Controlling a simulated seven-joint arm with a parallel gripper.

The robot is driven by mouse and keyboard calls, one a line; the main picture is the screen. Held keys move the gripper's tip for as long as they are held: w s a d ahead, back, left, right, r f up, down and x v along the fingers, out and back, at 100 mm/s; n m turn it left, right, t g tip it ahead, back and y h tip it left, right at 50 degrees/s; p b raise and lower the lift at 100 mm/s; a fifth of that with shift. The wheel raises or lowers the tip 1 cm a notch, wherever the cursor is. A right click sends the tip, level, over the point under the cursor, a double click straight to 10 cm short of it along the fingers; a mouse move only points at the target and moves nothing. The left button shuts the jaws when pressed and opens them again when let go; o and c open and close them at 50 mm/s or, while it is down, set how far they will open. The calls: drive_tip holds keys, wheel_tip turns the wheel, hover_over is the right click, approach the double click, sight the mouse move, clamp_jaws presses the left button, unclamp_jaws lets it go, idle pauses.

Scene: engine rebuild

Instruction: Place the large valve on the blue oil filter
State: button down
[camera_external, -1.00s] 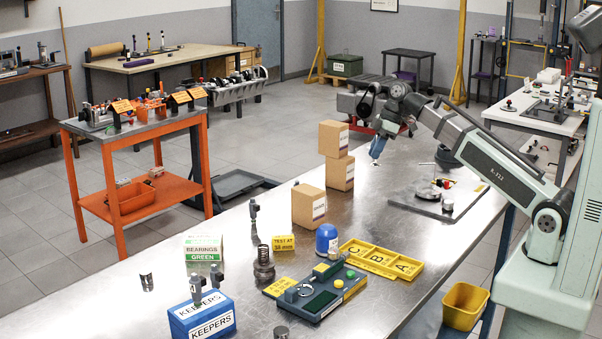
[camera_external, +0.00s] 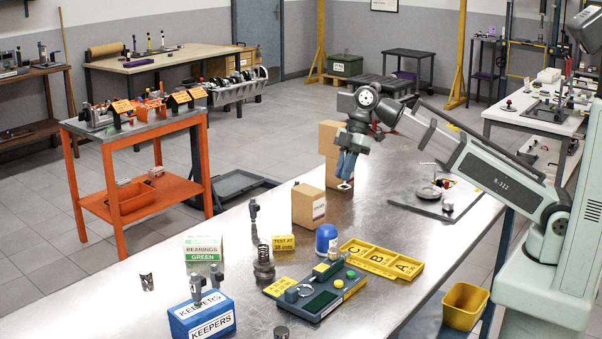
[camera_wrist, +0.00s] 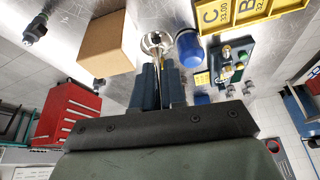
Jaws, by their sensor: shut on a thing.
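The blue oil filter (camera_external: 326,238) stands upright on the metal bench, beside the yellow lettered tray. It also shows in the wrist view (camera_wrist: 188,50), just right of the held valve. My gripper (camera_external: 346,168) is above the bench, behind the filter and right of the cardboard boxes. Its blue fingers (camera_wrist: 158,82) are shut on a shiny metal valve (camera_wrist: 157,42). The valve's round head (camera_external: 344,186) points down, away from the fingers. The valve is apart from the filter. Much of its stem is hidden between the fingers.
A cardboard box (camera_external: 308,206) stands near the gripper, with stacked boxes (camera_external: 331,140) behind. The yellow tray (camera_external: 382,262) and a grey-green fixture (camera_external: 316,290) lie near the filter. A spring (camera_external: 264,264) stands left. Bench space between gripper and filter looks clear.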

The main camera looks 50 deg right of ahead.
drive_tip(key=s+a+r+n, duration=0.25)
drive_tip(key=s+a, duration=0.35)
drive_tip(key=a, duration=0.6)
drive_tip(key=m+t, duration=0.2)
drive_tip(key=m, duration=0.6)
hover_over(327, 226)
drive_tip(key=shift+h, duration=0.3)
drive_tip(key=shift+a+f, duration=0.1)
drive_tip(key=shift+f, duration=3.85)
drive_tip(key=shift+f, duration=0.1)
drive_tip(key=c, duration=1.6)
unclamp_jaws()
drive_tip(key=o, duration=0.4)
